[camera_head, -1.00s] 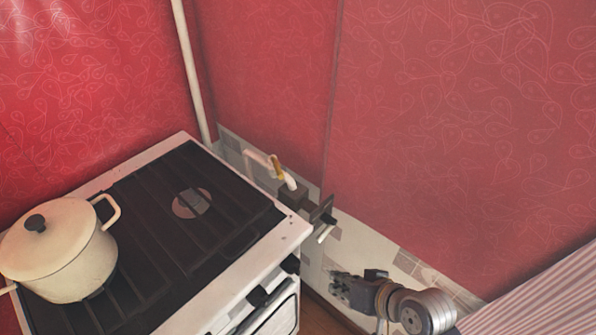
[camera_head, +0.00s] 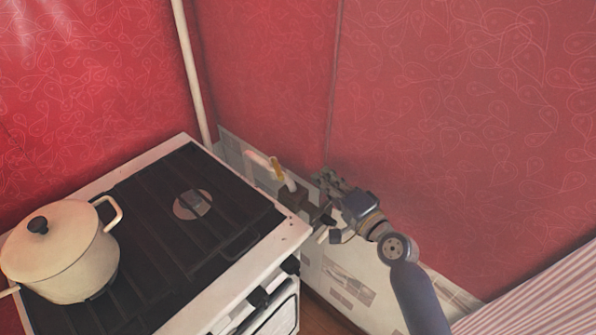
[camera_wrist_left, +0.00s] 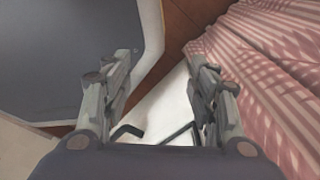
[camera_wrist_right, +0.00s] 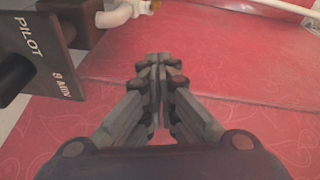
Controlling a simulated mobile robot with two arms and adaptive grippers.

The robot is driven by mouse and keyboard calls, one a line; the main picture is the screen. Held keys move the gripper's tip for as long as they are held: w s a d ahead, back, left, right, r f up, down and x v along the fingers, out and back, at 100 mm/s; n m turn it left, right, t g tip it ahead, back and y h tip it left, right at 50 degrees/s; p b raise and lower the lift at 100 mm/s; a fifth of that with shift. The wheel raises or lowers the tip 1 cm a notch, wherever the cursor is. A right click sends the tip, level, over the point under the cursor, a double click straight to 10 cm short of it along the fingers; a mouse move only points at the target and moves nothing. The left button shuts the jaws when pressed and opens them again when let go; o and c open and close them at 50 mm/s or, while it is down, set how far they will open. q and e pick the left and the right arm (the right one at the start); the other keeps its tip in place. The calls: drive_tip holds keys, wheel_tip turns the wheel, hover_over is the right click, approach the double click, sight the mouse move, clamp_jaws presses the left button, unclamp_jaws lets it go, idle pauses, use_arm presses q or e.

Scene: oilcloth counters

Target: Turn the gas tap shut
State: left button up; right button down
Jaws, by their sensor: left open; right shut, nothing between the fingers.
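The gas tap looks to be the yellow lever (camera_head: 277,168) on the white pipe behind the stove's back right corner. My right gripper (camera_head: 324,181) is shut and empty, to the right of the lever and box, apart from the lever. Its closed fingers (camera_wrist_right: 157,62) point at the red wall. My left gripper (camera_wrist_left: 165,65) is open and empty, seen only in its wrist view.
The stove (camera_head: 190,225) has a cream lidded pot (camera_head: 62,255) at its left. A vertical white pipe (camera_head: 190,75) runs up the corner. The red wall (camera_head: 450,130) stands close behind my right gripper. Striped cloth (camera_wrist_left: 275,80) lies right of my left gripper.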

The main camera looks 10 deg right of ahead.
sight(277, 169)
drive_tip(key=w+a, duration=0.1)
drive_tip(key=w+a+p, duration=0.1)
drive_tip(key=a, duration=0.1)
drive_tip(key=w+a+f, duration=0.1)
drive_tip(key=w+a, duration=0.1)
drive_tip(key=shift+a, duration=0.25)
drive_tip(key=shift+s+a, duration=0.15)
drive_tip(key=shift+a, duration=0.2)
drive_tip(key=shift+f, duration=0.1)
drive_tip(key=shift+s+a+p, duration=0.3)
drive_tip(key=shift+a+p, duration=0.05)
drive_tip(key=shift+a, duration=0.1)
drive_tip(key=shift+s+a+p, duration=0.2)
drive_tip(key=shift+a+p, duration=0.05)
drive_tip(key=shift+a, duration=0.55)
drive_tip(key=shift+s+a+p, duration=0.25)
drive_tip(key=shift+a, duration=0.6)
drive_tip(key=shift+s+a+p, duration=0.2)
drive_tip(key=shift+a+p, duration=0.05)
drive_tip(key=shift+a, duration=0.55)
